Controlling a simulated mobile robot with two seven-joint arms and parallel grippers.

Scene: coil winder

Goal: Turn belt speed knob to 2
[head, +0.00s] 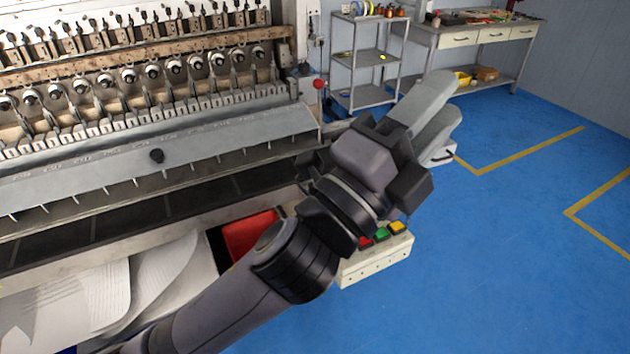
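My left arm reaches in from the bottom across the front of the coil winder (220,138). Its gripper (453,97) points up and right, above the floor beyond the machine's right end. Two grey fingers show, overlapping in this view, so the gap between them is unclear. Nothing is seen held. A cream control box (374,269) with red, green (381,233) and yellow (396,227) buttons sits below the wrist, partly hidden by it. No belt speed marking is readable. My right gripper is out of view.
A red ball-topped lever (320,84) stands at the machine's right end. A red bin (250,234) is behind my forearm. A grey shelf rack (371,58) and a workbench (470,35) stand at the back. The blue floor (520,260) at right is clear.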

